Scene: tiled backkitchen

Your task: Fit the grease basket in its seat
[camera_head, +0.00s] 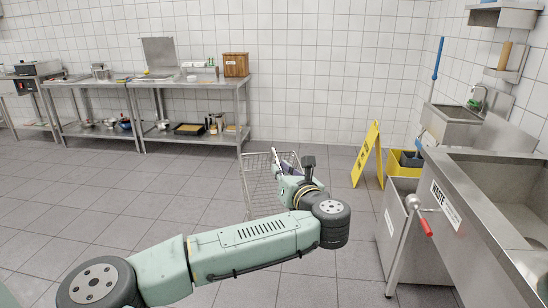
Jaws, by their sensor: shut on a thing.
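My arm reaches across the lower middle, and its wrist bends up and away from me. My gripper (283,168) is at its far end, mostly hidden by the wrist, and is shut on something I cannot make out. A grey wire basket-like frame (258,185) shows just behind and left of the wrist. Whether it is the grease basket, and whether my gripper touches it, I cannot tell. No seat for a grease basket can be clearly made out.
A steel sink counter (485,215) with a WASTE label and a red-handled lever (425,227) stands at right. Beside it are a grey bin (402,200), a yellow mop bucket (398,172) and a yellow floor sign (368,155). Steel shelves (190,85) line the back wall. The left floor is clear.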

